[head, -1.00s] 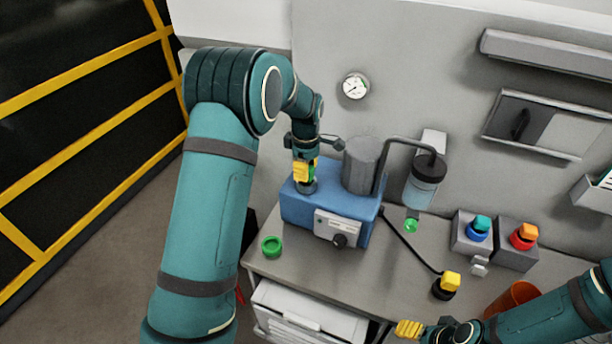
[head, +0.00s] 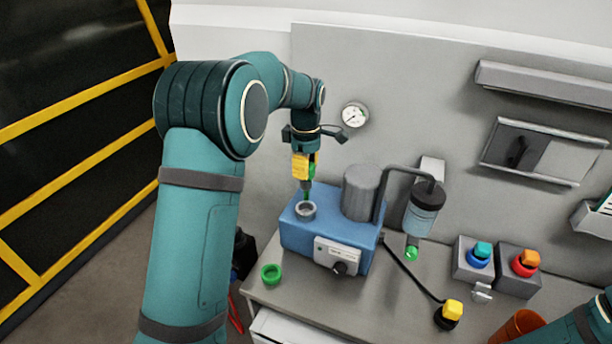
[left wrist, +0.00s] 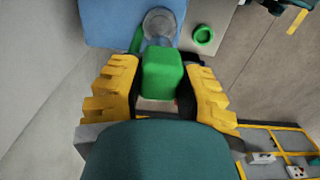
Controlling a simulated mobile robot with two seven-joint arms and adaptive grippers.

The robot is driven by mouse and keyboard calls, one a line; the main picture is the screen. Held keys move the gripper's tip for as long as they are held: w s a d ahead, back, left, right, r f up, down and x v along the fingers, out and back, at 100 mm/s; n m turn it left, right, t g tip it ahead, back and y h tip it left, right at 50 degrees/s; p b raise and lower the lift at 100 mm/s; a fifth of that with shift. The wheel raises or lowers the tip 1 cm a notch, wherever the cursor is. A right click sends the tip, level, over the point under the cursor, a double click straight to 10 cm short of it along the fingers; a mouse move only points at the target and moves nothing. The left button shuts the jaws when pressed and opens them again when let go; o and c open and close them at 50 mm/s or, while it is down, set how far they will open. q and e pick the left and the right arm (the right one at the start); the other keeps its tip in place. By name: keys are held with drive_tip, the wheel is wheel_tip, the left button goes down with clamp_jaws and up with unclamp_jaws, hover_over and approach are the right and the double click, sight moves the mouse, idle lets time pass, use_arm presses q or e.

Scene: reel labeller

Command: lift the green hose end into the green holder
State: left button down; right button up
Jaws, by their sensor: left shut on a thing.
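My left gripper (head: 304,166) is shut on the green hose end (head: 308,190), upright above the grey ring socket (head: 305,209) on top of the blue machine (head: 300,236). In the left wrist view the hose end (left wrist: 161,74) shows as a green block between the yellow fingers. A green ring (head: 271,274), which looks like the green holder, lies on the table's left corner. It also shows in the left wrist view (left wrist: 204,35), apart from the gripper. My right gripper is outside the view.
A grey cylinder (head: 361,193) stands on the machine, close right of my gripper. A bent pipe leads to a bottle (head: 422,215) with a green tip (head: 411,254). Switch boxes (head: 474,259) and an orange cup (head: 519,325) stand at right.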

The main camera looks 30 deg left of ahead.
use_arm(q)
drive_tip(key=shift+r+p, duration=0.7)
drive_tip(key=shift+r, duration=0.45)
drive_tip(key=shift+r+p, duration=0.3)
drive_tip(key=shift+r, duration=1.85)
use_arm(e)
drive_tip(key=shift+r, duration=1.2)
